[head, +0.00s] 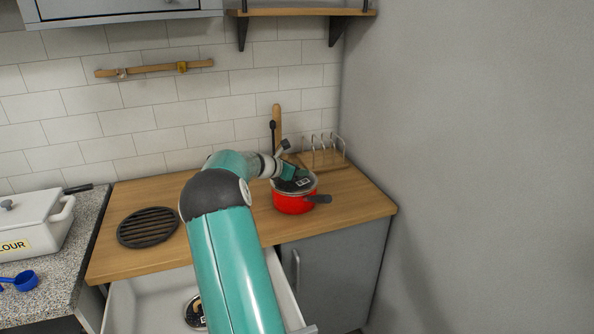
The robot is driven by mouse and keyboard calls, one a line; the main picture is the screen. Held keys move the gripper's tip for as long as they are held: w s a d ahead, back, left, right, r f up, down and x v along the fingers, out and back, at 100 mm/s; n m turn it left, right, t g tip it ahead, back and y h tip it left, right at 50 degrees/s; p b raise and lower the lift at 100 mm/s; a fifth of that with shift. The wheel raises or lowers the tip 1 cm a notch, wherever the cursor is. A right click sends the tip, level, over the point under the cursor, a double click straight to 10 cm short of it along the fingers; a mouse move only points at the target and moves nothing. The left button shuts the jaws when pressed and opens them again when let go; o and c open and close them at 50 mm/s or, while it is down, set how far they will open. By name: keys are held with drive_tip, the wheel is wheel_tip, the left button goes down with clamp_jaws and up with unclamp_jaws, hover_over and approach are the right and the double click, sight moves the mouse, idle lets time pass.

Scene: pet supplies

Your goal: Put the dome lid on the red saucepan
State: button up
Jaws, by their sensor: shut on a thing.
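The red saucepan (293,203) stands on the right part of the wooden worktop, its dark handle pointing right. The dome lid (283,187) shows as a dark grey round shape at the saucepan's mouth, partly covered by my gripper. My gripper (301,182) is over the saucepan, reaching in from the left, and is shut on the lid. The fingertips and lid knob are too small to make out. I cannot tell whether the lid touches the rim all round.
A black round trivet (148,227) lies on the worktop (350,200) at left. A drawer (150,295) is open below. A wall closes the right side.

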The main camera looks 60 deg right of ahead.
idle(0.4)
drive_tip(key=o, duration=1.3)
drive_tip(key=shift+c, duration=0.2)
drive_tip(key=shift+f, duration=0.1)
drive_tip(key=shift+a, duration=0.1)
drive_tip(key=v, duration=1.3)
drive_tip(key=shift+a, duration=0.25)
drive_tip(key=shift+w, duration=0.1)
